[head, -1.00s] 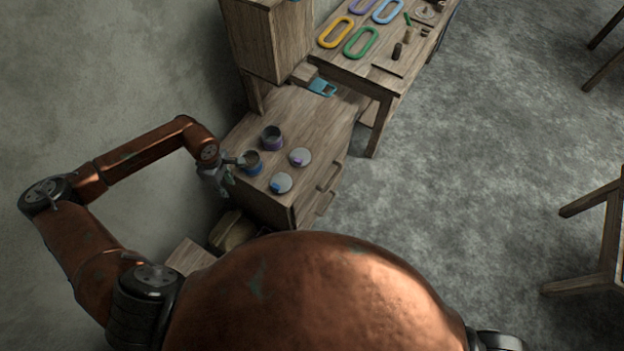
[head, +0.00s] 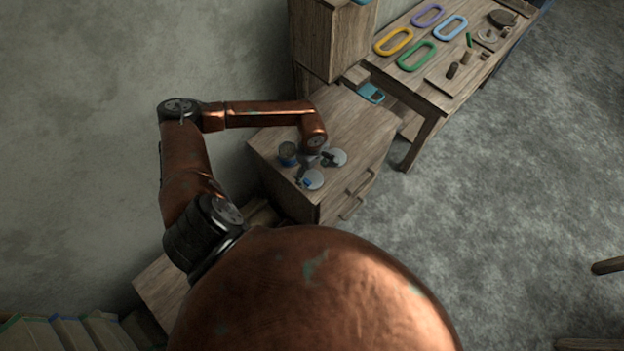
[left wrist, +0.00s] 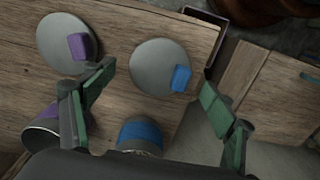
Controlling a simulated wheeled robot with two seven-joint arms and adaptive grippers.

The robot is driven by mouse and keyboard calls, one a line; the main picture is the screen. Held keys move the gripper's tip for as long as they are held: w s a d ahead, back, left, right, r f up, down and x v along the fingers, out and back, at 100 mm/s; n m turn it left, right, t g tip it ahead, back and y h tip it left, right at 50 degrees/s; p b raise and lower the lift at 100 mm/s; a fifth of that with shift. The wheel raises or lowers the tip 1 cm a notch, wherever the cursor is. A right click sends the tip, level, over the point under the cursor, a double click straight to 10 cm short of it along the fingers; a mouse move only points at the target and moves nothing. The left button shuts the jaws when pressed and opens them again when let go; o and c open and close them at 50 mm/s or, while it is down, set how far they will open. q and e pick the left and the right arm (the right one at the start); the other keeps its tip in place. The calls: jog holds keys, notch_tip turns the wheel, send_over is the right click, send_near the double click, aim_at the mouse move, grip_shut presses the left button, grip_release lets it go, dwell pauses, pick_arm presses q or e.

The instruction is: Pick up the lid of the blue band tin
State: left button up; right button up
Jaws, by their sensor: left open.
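The lid of the blue band tin (head: 315,178) is a grey disc with a blue tab, lying flat on the wooden cabinet top. In the left wrist view this lid (left wrist: 155,60) lies between and beyond the open fingers. My left gripper (head: 312,168) is open and empty, just above the lid; its green fingers (left wrist: 157,76) are spread wide. Whether the fingers touch the lid is unclear.
A second lid with a purple tab (left wrist: 62,42) lies beside the first. The purple band tin (left wrist: 45,132) is partly hidden behind a finger.

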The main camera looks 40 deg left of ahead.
aim_at(312, 178)
pick_arm(q)
notch_tip(312, 178, down, 3)
jog(key=shift+r, duration=0.2)
jog(key=shift+c, duration=0.3)
jog(key=c, duration=1.1)
